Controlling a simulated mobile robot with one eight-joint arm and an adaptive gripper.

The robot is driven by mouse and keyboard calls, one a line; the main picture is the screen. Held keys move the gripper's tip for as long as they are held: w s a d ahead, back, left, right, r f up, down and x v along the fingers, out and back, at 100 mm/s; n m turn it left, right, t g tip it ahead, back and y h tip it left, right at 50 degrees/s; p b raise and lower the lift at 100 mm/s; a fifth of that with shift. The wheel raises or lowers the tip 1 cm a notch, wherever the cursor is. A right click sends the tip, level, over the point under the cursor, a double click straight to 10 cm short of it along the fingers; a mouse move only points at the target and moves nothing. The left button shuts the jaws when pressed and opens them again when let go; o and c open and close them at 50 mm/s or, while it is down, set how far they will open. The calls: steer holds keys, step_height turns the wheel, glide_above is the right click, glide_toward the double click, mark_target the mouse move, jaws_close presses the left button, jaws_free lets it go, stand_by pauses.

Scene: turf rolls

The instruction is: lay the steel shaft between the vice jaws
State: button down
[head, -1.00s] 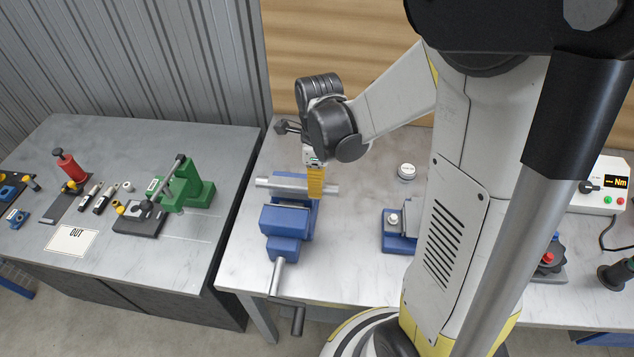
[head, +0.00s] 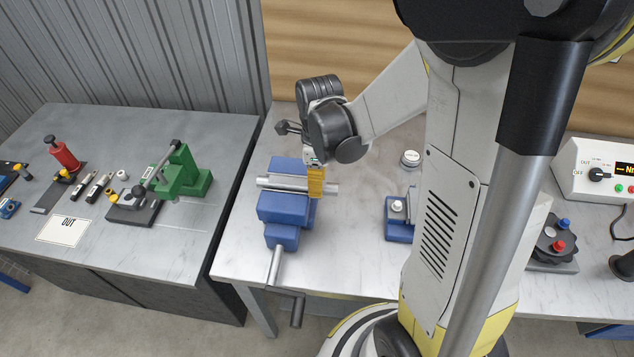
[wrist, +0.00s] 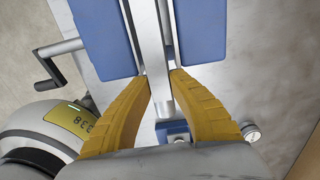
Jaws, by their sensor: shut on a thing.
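The steel shaft (head: 266,183) is a bright bar lying level across the blue vice (head: 284,207) in the head view. One blue jaw shows behind it and one in front. My gripper (head: 316,190) is shut on the shaft near its right end, just beside the vice. In the wrist view the yellow fingers (wrist: 160,78) stand either side of the shaft (wrist: 162,98). It runs up from them into the gap between the blue jaws (wrist: 108,38). Whether the shaft rests on the vice's floor or hangs just above it I cannot tell.
A second, smaller blue fixture (head: 399,230) and a round white-topped piece (head: 410,158) stand on the bench to the right. The vice's handle (head: 276,266) sticks out over the front edge. The left table holds a green tool (head: 182,178) and an OUT card (head: 69,228).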

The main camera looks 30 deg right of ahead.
steer(key=shift+f+b, duration=1.35)
steer(key=shift+f, duration=0.3)
steer(key=c, duration=1.2)
jaws_free()
